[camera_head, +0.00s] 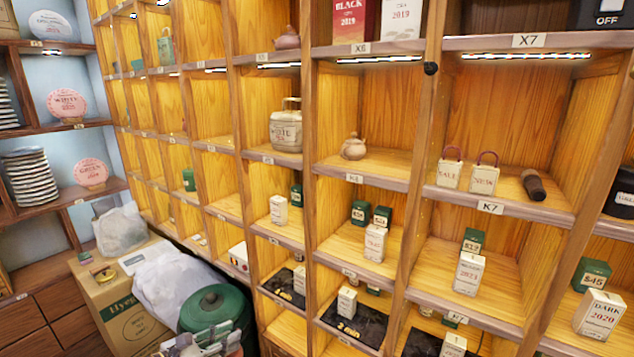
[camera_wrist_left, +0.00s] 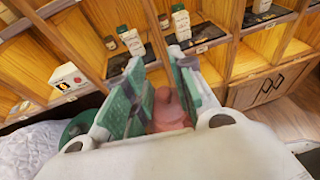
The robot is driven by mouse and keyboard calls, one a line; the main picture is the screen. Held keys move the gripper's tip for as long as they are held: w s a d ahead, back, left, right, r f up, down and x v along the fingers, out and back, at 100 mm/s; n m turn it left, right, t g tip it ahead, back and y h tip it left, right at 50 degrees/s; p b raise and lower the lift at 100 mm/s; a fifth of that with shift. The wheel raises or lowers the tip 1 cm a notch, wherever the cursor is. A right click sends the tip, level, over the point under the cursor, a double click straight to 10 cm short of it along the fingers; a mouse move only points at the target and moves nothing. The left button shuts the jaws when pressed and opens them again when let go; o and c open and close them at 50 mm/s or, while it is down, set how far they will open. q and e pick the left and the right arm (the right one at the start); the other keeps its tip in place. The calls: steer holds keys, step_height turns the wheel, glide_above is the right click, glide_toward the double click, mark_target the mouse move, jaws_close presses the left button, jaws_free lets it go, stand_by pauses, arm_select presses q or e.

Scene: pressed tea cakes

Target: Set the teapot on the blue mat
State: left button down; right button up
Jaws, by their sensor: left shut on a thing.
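My left gripper (camera_head: 208,340) is at the bottom edge of the head view, in front of the green bin. In the left wrist view its green-padded fingers are shut on a reddish-brown clay teapot (camera_wrist_left: 166,108). Only its rounded top shows; the rest is hidden by the fingers and wrist. A tan clay teapot (camera_head: 353,148) stands on a middle shelf, and a brown one (camera_head: 287,39) stands on a higher shelf. I see no blue mat in either view. My right gripper is not in view.
A wooden shelf wall holds tea boxes, such as a white box (camera_head: 469,273). Dark trays (camera_head: 337,312) lie in low compartments. A green bin (camera_head: 216,302), white bags (camera_head: 172,285) and a cardboard box (camera_head: 118,312) stand at lower left. A plate stack (camera_head: 30,178) is at far left.

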arm_select(q)
steer(key=shift+s+a+f+n+t+y, duration=0.1)
steer(key=shift+a+f+n+t+y, duration=0.25)
steer(key=shift+f, duration=0.4)
steer(key=shift+s+a+f+n+t+y, duration=0.1)
steer(key=shift+a+f+n+t+y, duration=0.15)
steer(key=shift+f+n+y, duration=0.35)
steer(key=shift+s+a+f+n+t+y, duration=0.15)
steer(key=shift+a+f+t+y, duration=0.15)
steer(key=shift+f, duration=0.6)
steer(key=shift+s+a+f+n+t+y, duration=0.7)
steer(key=shift+s+a+f+n+y, duration=1.3)
steer(key=shift+f, duration=2.65)
steer(key=w+d+r+n+y, duration=0.1)
steer(key=d+r, duration=0.2)
steer(key=d, duration=0.7)
steer(key=d+r+n+y, duration=0.1)
steer(key=d+r+y, duration=0.1)
steer(key=d, duration=0.9)
steer(key=shift+w+r, duration=0.35)
steer(key=shift+r, duration=0.25)
steer(key=shift+d, duration=0.2)
